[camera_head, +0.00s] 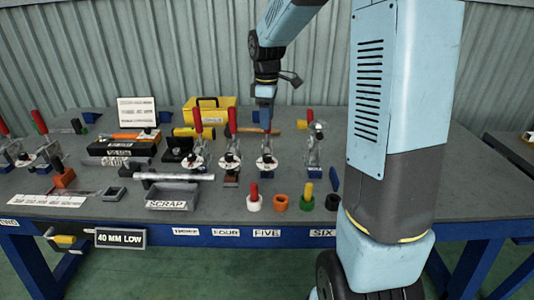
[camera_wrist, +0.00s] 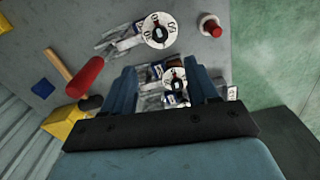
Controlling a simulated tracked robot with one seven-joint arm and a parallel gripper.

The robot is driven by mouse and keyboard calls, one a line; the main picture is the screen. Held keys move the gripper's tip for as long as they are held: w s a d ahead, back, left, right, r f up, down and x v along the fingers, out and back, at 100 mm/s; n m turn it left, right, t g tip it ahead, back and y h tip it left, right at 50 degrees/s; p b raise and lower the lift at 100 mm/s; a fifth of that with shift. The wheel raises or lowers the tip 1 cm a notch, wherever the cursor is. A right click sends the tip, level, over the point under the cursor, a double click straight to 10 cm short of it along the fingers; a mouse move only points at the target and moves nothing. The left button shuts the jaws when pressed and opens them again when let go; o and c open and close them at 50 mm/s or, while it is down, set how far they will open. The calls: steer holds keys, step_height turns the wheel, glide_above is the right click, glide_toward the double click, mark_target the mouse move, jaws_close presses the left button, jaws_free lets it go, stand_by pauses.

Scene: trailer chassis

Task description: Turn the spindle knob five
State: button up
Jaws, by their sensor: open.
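The spindle unit above the FIVE label (camera_head: 266,233) has a white marked dial (camera_head: 267,160) and a metal clamp body, standing on the bench. In the wrist view its dial (camera_wrist: 175,78), with a dark knob at the centre, shows between my fingers. My gripper (camera_head: 266,122) is open and points down over this unit. In the wrist view my gripper (camera_wrist: 165,82) has blue fingers on either side of the dial. I cannot tell whether they touch anything. Parts of the unit are hidden by the fingers and palm.
Similar red-handled clamps with dials (camera_head: 229,160) stand to the left, and another clamp (camera_head: 314,150) to the right. In front are a red peg in a white ring (camera_head: 253,197), an orange ring (camera_head: 280,202) and a SCRAP tray (camera_head: 172,204). A yellow toolbox (camera_head: 209,108) stands behind.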

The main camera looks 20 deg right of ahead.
mark_target(267, 156)
step_height(267, 156, down, 14)
steer(key=shift+w+r, duration=0.1)
steer(key=shift+w, duration=0.05)
stand_by(0.4)
steer(key=shift+c, duration=0.4)
steer(key=c, duration=1)
steer(key=shift+o, duration=0.2)
